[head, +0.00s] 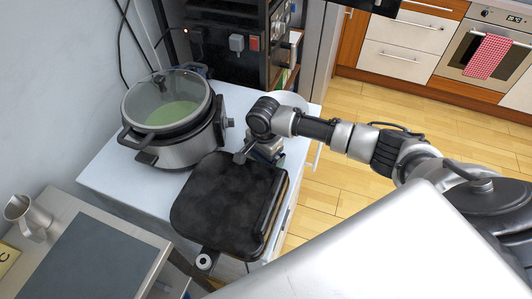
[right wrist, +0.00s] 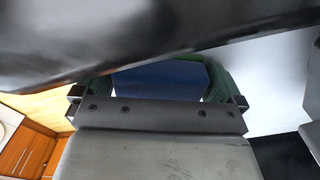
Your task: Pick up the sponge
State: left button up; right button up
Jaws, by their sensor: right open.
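My right gripper (head: 262,152) points down at the far right corner of the black press-like appliance, over the white counter. In the right wrist view it is open, with green parts at both sides of a blue block (right wrist: 160,78). The block looks like the sponge, but I cannot tell whether the green parts belong to it or to my fingers. A dark shape hides part of that view. In the head view the block is mostly hidden by my gripper. My left gripper is not in view.
The black appliance (head: 222,200) lies close beside my right gripper. A pot-like cooker (head: 172,115) with a glass lid stands to the left on the white counter (head: 110,172). A metal cup (head: 28,215) is at far left. A dark rack (head: 225,62) stands behind.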

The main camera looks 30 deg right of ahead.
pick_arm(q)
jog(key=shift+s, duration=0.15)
pick_arm(e)
jog(key=shift+c, duration=0.2)
jog(key=c, duration=0.6)
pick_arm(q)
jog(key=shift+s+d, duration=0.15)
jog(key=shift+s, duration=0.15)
pick_arm(e)
jog(key=shift+o, duration=0.2)
jog(key=shift+r, duration=0.15)
jog(key=shift+r, duration=0.25)
notch_tip(320, 180, up, 4)
jog(key=shift+d+f+b, duration=0.15)
jog(key=shift+b, duration=0.2)
pick_arm(q)
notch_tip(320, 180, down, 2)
jog(key=shift+b, duration=0.65)
pick_arm(e)
jog(key=s+d+r, duration=0.5)
jog(key=d+r, duration=0.1)
jog(key=d, duration=0.4)
jog(key=shift+s+r, duration=0.25)
jog(key=shift+r, duration=0.05)
